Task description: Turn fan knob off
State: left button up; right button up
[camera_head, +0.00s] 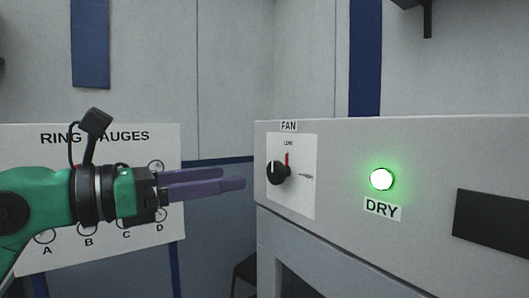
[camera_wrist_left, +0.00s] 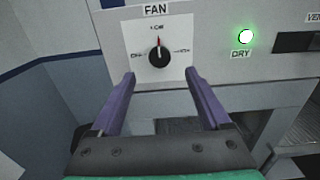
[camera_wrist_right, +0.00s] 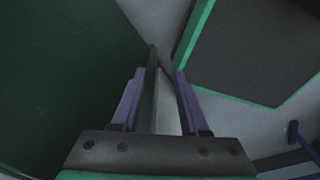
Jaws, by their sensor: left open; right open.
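The fan knob (camera_head: 278,172) is a black dial on a white plate under the FAN label, on the front of a grey cabinet. It also shows in the left wrist view (camera_wrist_left: 159,57), where its pointer stands upright at the red mark labelled LOW. My left gripper (camera_head: 244,185) is open, its purple fingers pointing at the knob from the left, short of it and apart from it. In the left wrist view the knob lies ahead, between and beyond the fingertips (camera_wrist_left: 160,77). My right gripper (camera_wrist_right: 164,75) shows only in the right wrist view, open, with a thin grey upright edge between its fingers.
A lit green DRY light (camera_head: 381,179) sits right of the knob on the grey cabinet (camera_head: 330,215). A dark panel (camera_head: 492,226) is farther right. A RING GAUGES board (camera_head: 60,165) stands behind my left arm. A green-edged dark panel (camera_wrist_right: 255,45) is near my right gripper.

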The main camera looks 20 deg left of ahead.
aim_at(273, 171)
pick_arm(q)
jog(key=p+x, duration=0.2)
jog(key=x, duration=0.2)
jog(key=p+x, duration=0.2)
jog(key=x, duration=0.2)
jog(key=shift+w+r+p, duration=0.1)
jog(key=shift+r+p, duration=0.15)
jog(key=shift+p, duration=0.1)
jog(key=shift+w+d+f, duration=0.15)
jog(key=shift+f, duration=0.1)
pick_arm(e)
notch_tip(273, 171, up, 6)
pick_arm(q)
grip_shut()
pick_arm(e)
jog(key=shift+w, duration=0.1)
